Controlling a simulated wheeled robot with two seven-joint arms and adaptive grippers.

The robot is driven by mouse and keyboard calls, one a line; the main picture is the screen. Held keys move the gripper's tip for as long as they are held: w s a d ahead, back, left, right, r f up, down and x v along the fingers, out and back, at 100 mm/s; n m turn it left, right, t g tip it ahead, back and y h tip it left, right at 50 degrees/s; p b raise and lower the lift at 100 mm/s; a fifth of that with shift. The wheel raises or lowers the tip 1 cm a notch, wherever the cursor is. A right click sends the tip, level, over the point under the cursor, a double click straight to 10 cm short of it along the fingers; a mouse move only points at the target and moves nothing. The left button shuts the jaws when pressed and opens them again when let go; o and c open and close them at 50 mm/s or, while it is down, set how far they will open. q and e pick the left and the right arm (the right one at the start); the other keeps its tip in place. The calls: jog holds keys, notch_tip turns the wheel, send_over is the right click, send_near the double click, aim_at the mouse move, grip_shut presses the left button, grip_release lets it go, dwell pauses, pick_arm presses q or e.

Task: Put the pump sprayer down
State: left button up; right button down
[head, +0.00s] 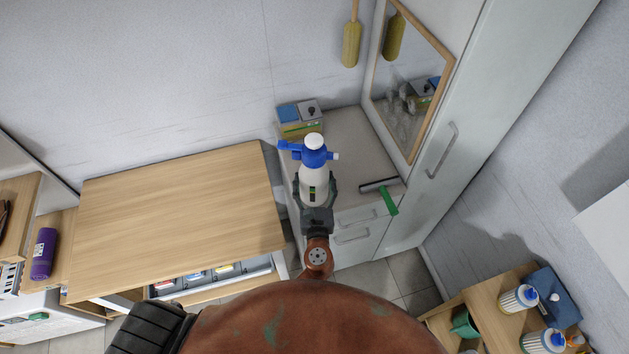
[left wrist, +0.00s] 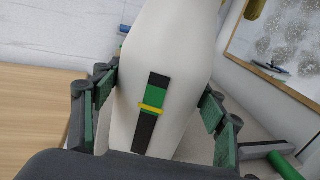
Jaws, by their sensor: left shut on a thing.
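The pump sprayer (head: 314,180) has a white body and a blue pump head with a white knob. In the head view it is upright in the middle, in front of the grey counter (head: 352,148). My left gripper (head: 316,194) is shut on its body, with a finger on each side. In the left wrist view the sprayer's white body (left wrist: 165,60) fills the middle between the green-padded fingers of the left gripper (left wrist: 160,105). The sprayer's base is hidden, and I cannot tell whether it touches the counter. My right gripper is not in view.
A green-handled squeegee (head: 388,200) lies at the counter's right front. A box and sponges (head: 300,118) sit at its back left. A framed mirror (head: 408,80) and tall cabinet (head: 480,120) stand right. A wooden-topped cabinet (head: 180,215) stands left. The counter's middle looks clear.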

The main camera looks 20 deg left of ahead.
pick_arm(q)
jog(key=shift+r, duration=0.2)
jog(key=o, duration=1.9)
jog(key=shift+f, duration=0.2)
